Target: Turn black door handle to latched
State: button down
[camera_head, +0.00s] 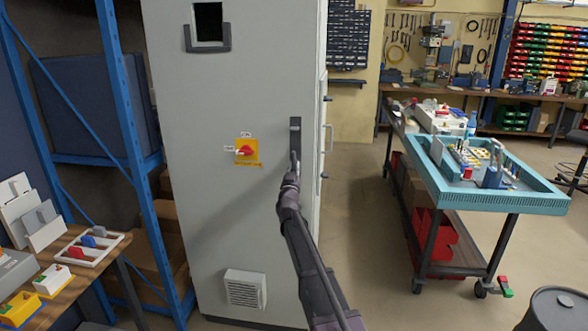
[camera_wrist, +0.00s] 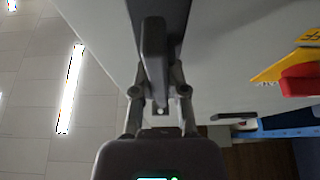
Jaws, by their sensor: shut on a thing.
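The black door handle (camera_head: 295,138) is on the right edge of the front of a tall grey cabinet (camera_head: 205,200). Its dark backplate stands vertical. My gripper (camera_head: 294,163) is at the lower end of the handle. In the wrist view the handle's lever (camera_wrist: 153,50) reaches down between the two fingers of my gripper (camera_wrist: 158,82), which are shut on it. The lever appears to stand off from the plate behind it. My gripper hides the lever's lower part, so its exact angle is hard to tell in the head view.
A red rotary switch on a yellow plate (camera_head: 246,151) is left of the handle. A vent (camera_head: 245,289) is low on the cabinet. A blue shelf rack (camera_head: 135,130) stands left. A teal-topped cart (camera_head: 540,198) stands right, with open floor between it and the cabinet.

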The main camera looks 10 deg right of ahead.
jog(key=shift+m, duration=0.6)
jog(key=c, duration=0.7)
grip_release()
jog(key=shift+o, duration=0.2)
jog(key=shift+n, duration=0.5)
